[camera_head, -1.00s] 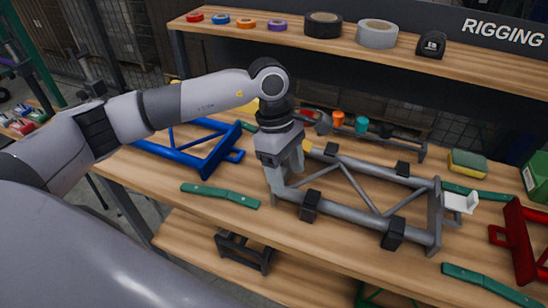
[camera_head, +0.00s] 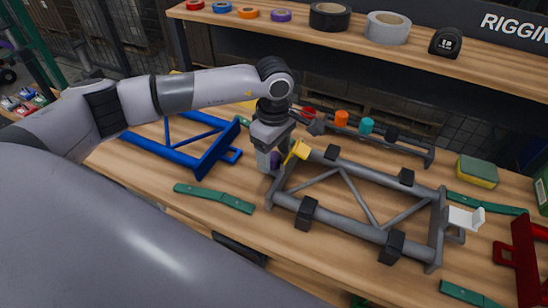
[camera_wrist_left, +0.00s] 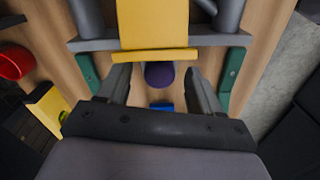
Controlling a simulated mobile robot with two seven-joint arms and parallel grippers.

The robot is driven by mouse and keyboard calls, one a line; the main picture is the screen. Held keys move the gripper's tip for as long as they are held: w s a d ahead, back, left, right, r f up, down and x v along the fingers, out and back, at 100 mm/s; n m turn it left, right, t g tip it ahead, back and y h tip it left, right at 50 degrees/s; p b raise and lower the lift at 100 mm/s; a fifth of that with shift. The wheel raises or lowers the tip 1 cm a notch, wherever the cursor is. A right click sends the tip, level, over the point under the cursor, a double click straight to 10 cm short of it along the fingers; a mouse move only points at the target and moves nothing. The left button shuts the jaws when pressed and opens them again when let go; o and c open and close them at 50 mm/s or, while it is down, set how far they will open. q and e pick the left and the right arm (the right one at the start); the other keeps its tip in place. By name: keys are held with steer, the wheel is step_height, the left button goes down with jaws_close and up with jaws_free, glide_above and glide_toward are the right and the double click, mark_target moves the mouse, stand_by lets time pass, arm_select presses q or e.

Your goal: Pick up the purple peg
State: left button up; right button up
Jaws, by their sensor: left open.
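The purple peg (camera_head: 275,160) shows as a small dark purple patch at my left gripper (camera_head: 269,165), at the left end of the grey frame (camera_head: 340,220). In the left wrist view the rounded end of the purple peg (camera_wrist_left: 160,74) lies between the two fingers of my left gripper (camera_wrist_left: 160,88). The fingers are apart, with a visible gap on each side of it. A yellow bracket (camera_wrist_left: 157,40) is just beyond the peg; it also shows at the frame's end in the head view (camera_head: 297,150). The peg's lower part is hidden. My right gripper is out of view.
A rail behind holds an orange peg (camera_head: 341,118) and a teal peg (camera_head: 367,126). A blue frame (camera_head: 180,155) stands left, a red frame (camera_head: 525,262) right. Green straps (camera_head: 214,197) lie on the wooden bench (camera_head: 150,178). A shelf with tape rolls (camera_head: 387,28) is above.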

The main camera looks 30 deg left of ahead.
arm_select(q)
steer(key=shift+f, duration=0.55)
steer(key=c, duration=1.2)
steer(key=shift+o, duration=0.2)
steer(key=shift+r, duration=0.1)
step_height(320, 180, up, 19)
steer(key=b, duration=0.2)
step_height(320, 180, up, 6)
steer(key=p, duration=0.4)
glide_above(274, 155)
